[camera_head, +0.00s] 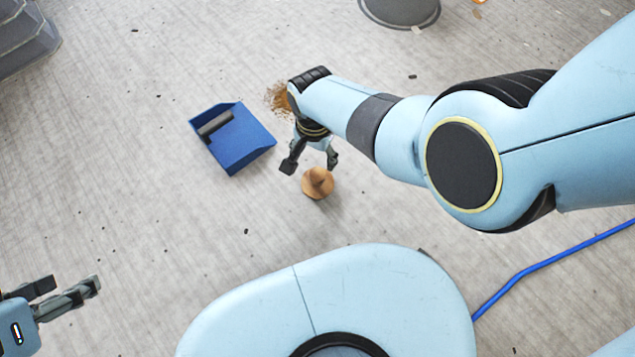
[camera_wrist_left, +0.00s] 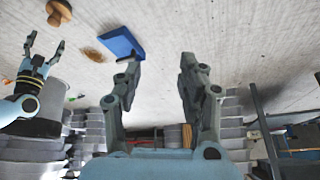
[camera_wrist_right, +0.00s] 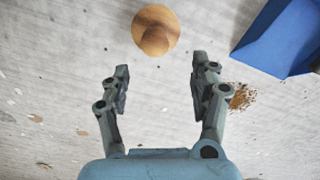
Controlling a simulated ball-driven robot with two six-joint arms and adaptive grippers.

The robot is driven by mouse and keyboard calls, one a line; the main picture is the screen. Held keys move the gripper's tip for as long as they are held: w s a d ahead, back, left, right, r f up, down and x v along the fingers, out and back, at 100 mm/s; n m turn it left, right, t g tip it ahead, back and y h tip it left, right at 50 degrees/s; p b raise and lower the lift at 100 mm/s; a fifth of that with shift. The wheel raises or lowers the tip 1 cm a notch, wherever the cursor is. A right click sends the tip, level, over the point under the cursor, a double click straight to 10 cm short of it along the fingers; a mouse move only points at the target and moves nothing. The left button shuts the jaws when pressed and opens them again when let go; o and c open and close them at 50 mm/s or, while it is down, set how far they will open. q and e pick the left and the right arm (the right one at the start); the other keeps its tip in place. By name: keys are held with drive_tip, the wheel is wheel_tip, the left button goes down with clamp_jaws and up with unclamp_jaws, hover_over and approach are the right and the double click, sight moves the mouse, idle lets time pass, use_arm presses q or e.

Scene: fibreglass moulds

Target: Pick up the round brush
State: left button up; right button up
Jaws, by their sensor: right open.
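The round brush (camera_head: 317,183) is a tan wooden disc with a knob on top, resting on the grey floor. It also shows at the top of the right wrist view (camera_wrist_right: 156,29) and at the upper left of the left wrist view (camera_wrist_left: 60,10). My right gripper (camera_head: 310,165) is open and empty, with its fingers apart just beside the brush in the head view. In the right wrist view the brush lies beyond the fingertips, roughly between their lines. My left gripper (camera_wrist_left: 159,62) is open and empty, far from the brush at the lower left of the head view.
A blue dustpan (camera_head: 240,145) with a dark handle lies left of the brush. Brown debris (camera_head: 276,98) is scattered behind my right wrist. A dark round container (camera_head: 400,12) stands at the top, grey bins (camera_head: 25,40) at top left. A blue cable (camera_head: 540,263) runs at right.

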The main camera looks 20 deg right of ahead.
sight(317, 173)
wheel_tip(317, 173, down, 3)
drive_tip(key=shift+s+r+b, duration=0.1)
drive_tip(key=shift+r+b, duration=0.1)
drive_tip(key=shift+b, duration=0.6)
use_arm(q)
drive_tip(key=shift+w+d+f+t+b, duration=0.1)
drive_tip(key=shift+w+f+t+b, duration=0.15)
drive_tip(key=shift+f+t, duration=0.75)
drive_tip(key=shift+w+f+t+b, duration=0.15)
drive_tip(key=shift+w+f+t, duration=0.15)
drive_tip(key=shift+f+t, duration=0.65)
use_arm(e)
drive_tip(key=shift+f, duration=0.45)
drive_tip(key=shift+s+d+f+b, duration=0.1)
drive_tip(key=shift+s+f+b, duration=0.1)
drive_tip(key=shift+f+b, duration=0.55)
drive_tip(key=shift+s+f+b, duration=0.15)
drive_tip(key=shift+f+b, duration=0.3)
drive_tip(key=shift+f, duration=0.4)
drive_tip(key=shift+f+b, duration=0.85)
drive_tip(key=shift+f, duration=0.1)
use_arm(q)
drive_tip(key=w+d+r+m+t+h, duration=0.1)
drive_tip(key=w+r+t, duration=0.4)
drive_tip(key=r+t, duration=0.1)
drive_tip(key=shift+w+d+r+t, duration=0.15)
drive_tip(key=shift+w+d+t, duration=0.1)
drive_tip(key=shift+t, duration=0.5)
use_arm(e)
clamp_jaws()
